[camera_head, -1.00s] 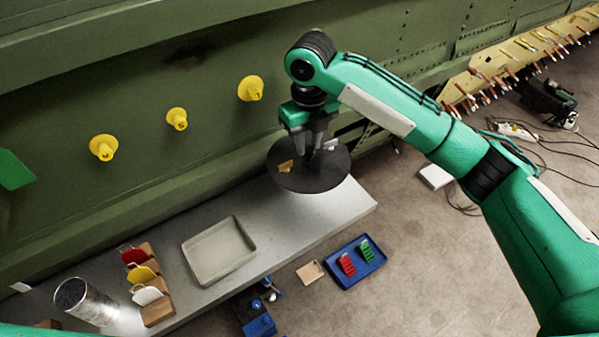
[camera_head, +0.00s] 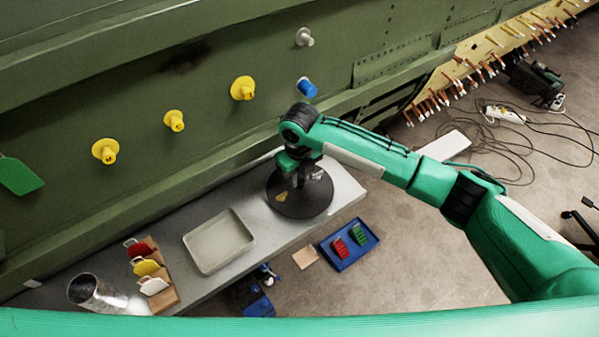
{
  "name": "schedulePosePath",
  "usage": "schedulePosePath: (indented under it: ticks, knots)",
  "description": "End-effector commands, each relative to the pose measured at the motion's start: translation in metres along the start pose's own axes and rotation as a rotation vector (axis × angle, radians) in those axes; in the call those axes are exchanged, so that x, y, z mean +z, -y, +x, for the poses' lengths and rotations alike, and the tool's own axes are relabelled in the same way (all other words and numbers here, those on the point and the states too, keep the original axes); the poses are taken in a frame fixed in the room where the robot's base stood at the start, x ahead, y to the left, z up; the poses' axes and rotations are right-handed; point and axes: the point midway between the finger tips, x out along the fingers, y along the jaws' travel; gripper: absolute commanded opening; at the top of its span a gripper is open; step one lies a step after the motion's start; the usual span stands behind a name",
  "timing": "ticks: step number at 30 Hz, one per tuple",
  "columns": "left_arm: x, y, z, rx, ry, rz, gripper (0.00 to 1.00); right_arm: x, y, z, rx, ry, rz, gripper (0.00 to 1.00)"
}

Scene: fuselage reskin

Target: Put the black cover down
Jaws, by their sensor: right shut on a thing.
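The black cover (camera_head: 312,202) is a round dark disc with a small yellow mark, at the right part of the grey bench (camera_head: 345,190). My right gripper (camera_head: 299,178) is above its middle and shut on it, pointing down. The disc appears at or just above the bench top; I cannot tell if it touches. The grip point is partly hidden by the gripper. My left arm crosses the bottom of the view, but its gripper is not in view.
A grey tray (camera_head: 219,240) lies left of the cover. Coloured tags in a wooden rack (camera_head: 160,275) and a metal cylinder (camera_head: 97,294) stand farther left. A blue tray (camera_head: 348,245) is on the floor. Yellow plugs (camera_head: 243,88) stick out of the green fuselage panel (camera_head: 130,85).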

Motion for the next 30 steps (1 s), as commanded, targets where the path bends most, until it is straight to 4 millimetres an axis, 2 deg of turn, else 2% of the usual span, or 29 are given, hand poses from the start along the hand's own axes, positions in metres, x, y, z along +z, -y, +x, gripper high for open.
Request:
schedulePosePath:
  ticks: [6, 7, 10, 18, 22, 26, 30]
  knots:
    - [-0.005, 0.001, 0.002, -0.001, -0.007, 0.000, 0.26, 0.001, 0.000, 0.001, 0.000, 0.001, 0.000, 0.00]
    - [-0.005, 0.001, 0.002, -0.001, -0.007, 0.000, 0.26, 0.000, 0.000, 0.002, 0.000, 0.000, 0.000, 0.27]
    - [-0.005, 0.001, 0.001, -0.001, -0.007, 0.000, 0.26, 0.000, 0.000, 0.001, 0.000, 0.000, 0.000, 0.46]
    - [-0.005, 0.001, 0.001, -0.001, -0.007, 0.000, 0.26, 0.000, 0.000, 0.001, 0.000, 0.000, 0.000, 0.46]
    - [-0.004, 0.001, 0.004, -0.001, -0.006, 0.000, 0.26, 0.001, 0.000, -0.006, 0.001, 0.003, 0.000, 0.46]
    - [-0.003, 0.001, 0.013, -0.001, -0.005, 0.000, 0.26, 0.002, 0.001, -0.026, -0.001, 0.005, 0.000, 0.46]
    - [-0.001, 0.001, 0.023, -0.001, -0.004, 0.000, 0.26, 0.002, 0.000, -0.057, 0.000, 0.006, 0.000, 0.46]
